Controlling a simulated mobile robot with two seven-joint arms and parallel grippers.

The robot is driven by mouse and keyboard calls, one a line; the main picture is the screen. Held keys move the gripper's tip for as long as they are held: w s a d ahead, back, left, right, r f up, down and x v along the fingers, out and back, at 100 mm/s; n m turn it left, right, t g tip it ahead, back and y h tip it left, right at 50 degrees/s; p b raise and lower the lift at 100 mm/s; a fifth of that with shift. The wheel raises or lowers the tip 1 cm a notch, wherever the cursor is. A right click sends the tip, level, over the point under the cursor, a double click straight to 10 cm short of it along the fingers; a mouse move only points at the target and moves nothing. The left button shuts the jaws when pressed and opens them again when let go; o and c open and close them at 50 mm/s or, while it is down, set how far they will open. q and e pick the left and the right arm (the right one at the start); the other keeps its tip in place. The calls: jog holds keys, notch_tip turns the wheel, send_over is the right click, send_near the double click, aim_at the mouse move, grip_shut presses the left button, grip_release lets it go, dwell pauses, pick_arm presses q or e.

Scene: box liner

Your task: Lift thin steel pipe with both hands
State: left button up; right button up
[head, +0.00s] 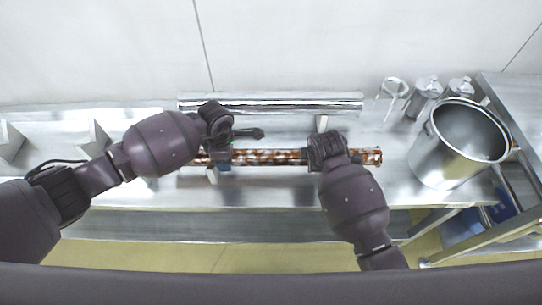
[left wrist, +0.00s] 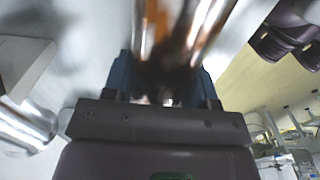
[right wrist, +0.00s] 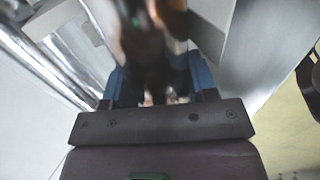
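The thin steel pipe (head: 268,157), mottled orange-brown and silver, lies left to right above the metal counter. My left gripper (head: 219,154) is around its left part, and my right gripper (head: 318,157) is around it nearer the right end. In the left wrist view the pipe (left wrist: 183,35) runs between the blue fingers and fills the gap. In the right wrist view the dark, blurred pipe (right wrist: 150,40) also fills the gap between the fingers. Both grippers look shut on it. The exact contact is hidden, and I cannot tell whether the pipe is clear of its supports.
A thicker shiny pipe (head: 275,102) lies behind, along the wall. A large steel pot (head: 440,165) stands at the right, with metal canisters (head: 427,90) behind it. Metal angle pieces (head: 97,137) stand on the left. The counter's front strip (head: 260,193) is clear.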

pick_arm(q)
grip_shut()
pick_arm(e)
grip_shut()
pick_arm(q)
jog(key=shift+w+r, duration=0.1)
jog(key=shift+r, duration=0.1)
pick_arm(e)
jog(key=shift+w+r, duration=0.1)
jog(key=shift+r, duration=0.05)
